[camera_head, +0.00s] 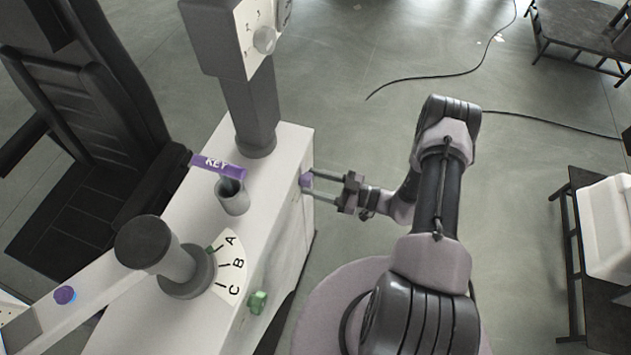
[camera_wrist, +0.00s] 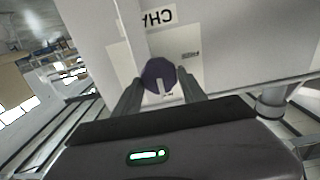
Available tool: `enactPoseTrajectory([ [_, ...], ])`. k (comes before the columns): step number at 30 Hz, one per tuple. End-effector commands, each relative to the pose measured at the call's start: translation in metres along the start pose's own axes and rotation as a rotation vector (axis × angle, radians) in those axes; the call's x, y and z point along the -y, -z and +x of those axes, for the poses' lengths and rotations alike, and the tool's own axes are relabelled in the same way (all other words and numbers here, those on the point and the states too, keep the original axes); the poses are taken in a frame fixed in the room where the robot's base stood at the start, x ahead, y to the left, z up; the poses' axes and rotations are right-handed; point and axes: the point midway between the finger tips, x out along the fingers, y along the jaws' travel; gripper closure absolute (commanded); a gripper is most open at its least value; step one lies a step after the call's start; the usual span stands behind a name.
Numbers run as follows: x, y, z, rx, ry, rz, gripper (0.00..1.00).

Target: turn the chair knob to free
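The chair knob (camera_wrist: 158,74) is a round purple knob on a white panel, with a white mark toward its lower edge in the wrist view. Printed letters "CHA" (camera_wrist: 158,17) appear upside down above it. A small word label (camera_wrist: 191,55) lies to its right, too small to read surely. In the head view the knob (camera_head: 306,180) is on the right side of the white console. My gripper (camera_head: 316,184) faces this side, its two fingers apart with the knob between them. The wrist view also shows my gripper (camera_wrist: 161,82) around the knob; finger contact cannot be told.
A black chair (camera_head: 90,130) stands left.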

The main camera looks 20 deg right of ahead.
Motion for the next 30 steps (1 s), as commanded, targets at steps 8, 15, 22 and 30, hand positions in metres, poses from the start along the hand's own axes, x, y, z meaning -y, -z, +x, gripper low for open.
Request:
enactPoseTrajectory([
  [8, 0.0002, -0.0002, -0.0002, 0.0, 0.0, -0.004, 0.92],
  [15, 0.0004, -0.0007, -0.0002, 0.0, 0.001, -0.075, 0.92],
  [22, 0.0014, -0.0013, -0.0002, 0.0, 0.001, -0.248, 0.92],
  [30, 0.0028, -0.0018, -0.0002, 0.0, 0.001, -0.504, 0.92],
])
